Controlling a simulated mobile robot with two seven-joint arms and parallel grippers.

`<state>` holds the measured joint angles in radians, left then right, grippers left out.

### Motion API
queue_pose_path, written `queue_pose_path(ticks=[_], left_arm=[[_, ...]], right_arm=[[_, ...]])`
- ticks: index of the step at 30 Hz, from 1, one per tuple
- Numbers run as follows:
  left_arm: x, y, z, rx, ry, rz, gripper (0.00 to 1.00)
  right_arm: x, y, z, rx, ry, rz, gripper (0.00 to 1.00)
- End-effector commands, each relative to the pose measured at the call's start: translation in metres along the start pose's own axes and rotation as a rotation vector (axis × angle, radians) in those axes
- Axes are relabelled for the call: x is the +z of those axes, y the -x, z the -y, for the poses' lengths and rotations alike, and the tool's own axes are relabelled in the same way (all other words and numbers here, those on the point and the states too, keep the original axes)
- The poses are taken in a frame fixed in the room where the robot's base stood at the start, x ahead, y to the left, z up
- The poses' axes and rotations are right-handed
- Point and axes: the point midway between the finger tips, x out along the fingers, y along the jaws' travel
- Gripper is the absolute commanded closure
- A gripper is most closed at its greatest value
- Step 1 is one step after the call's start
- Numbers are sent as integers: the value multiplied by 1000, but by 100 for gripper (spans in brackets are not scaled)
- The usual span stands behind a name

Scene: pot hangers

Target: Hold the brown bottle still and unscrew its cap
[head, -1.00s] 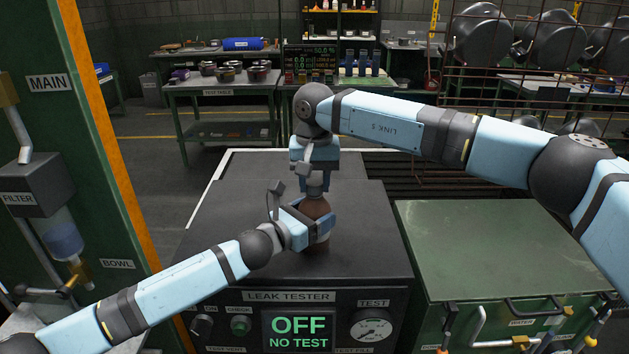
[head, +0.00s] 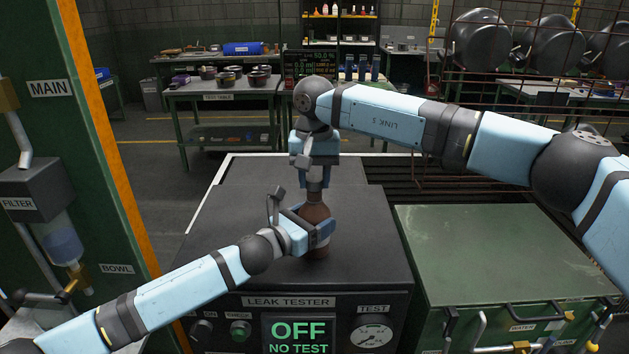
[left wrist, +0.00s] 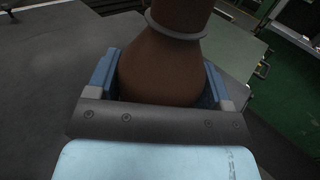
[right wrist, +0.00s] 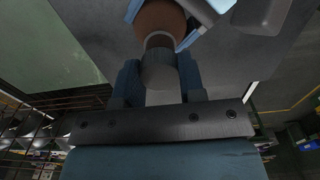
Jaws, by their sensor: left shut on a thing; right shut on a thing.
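The brown bottle (head: 316,214) stands upright on the black top of the leak tester. My left gripper (head: 309,229) is shut around the bottle's body from the left. In the left wrist view the bottle (left wrist: 160,66) sits between the blue fingers, with a pale ring around its neck. My right gripper (head: 314,183) points down above the bottle, shut on the cap. The right wrist view shows the grey cap (right wrist: 159,72) between its fingers, in line with the bottle (right wrist: 160,20). I cannot tell whether the cap's thread is loose.
The leak tester (head: 240,240) reads OFF, NO TEST on its front. A green cabinet (head: 500,245) with pipes and handles stands to its right. A green panel with a filter (head: 30,190) is at the left. A test table (head: 225,95) with dark pots stands behind.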

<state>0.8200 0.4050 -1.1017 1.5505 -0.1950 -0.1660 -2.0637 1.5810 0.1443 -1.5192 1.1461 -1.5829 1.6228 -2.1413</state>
Motion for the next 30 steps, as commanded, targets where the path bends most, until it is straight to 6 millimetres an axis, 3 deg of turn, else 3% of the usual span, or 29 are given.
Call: queue_pose_path(ticks=[11,21,27,28,30], left_arm=[[0,0,0,0,0,0,93],[0,0,0,0,0,0,93],[0,0,0,0,0,0,93],[0,0,0,0,0,0,24],[0,0,0,0,0,0,8]], right_arm=[[0,3,0,0,0,0,92],[0,38,0,1,0,0,92],[0,40,0,1,0,1,92],[0,40,0,1,0,1,92],[0,40,0,1,0,1,92]])
